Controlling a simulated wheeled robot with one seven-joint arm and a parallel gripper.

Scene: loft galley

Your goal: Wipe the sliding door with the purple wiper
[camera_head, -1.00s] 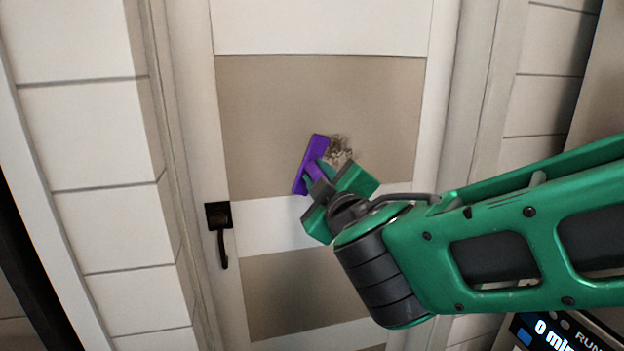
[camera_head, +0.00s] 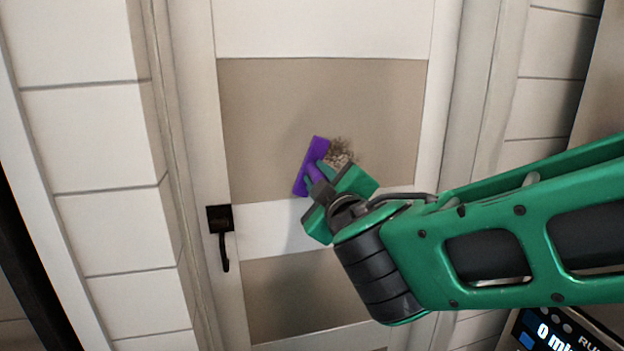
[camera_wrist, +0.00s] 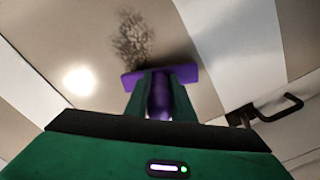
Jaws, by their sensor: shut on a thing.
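The sliding door (camera_head: 290,100) is white with beige panels, and it fills the middle of the head view. A dark speckled smudge (camera_head: 341,152) lies on its upper beige panel; it also shows in the wrist view (camera_wrist: 132,40). The purple wiper (camera_head: 312,160) is at the panel, just left of the smudge in the head view. In the wrist view the wiper's head (camera_wrist: 185,74) lies below the smudge. My gripper (camera_head: 322,185) is shut on the wiper's handle. I cannot tell whether the wiper's face touches the door.
A black door handle (camera_head: 220,220) sticks out at the door's left edge, below and left of my gripper. White plank walls (camera_head: 95,130) flank the door. An appliance with a lit display (camera_head: 555,335) stands at the lower right.

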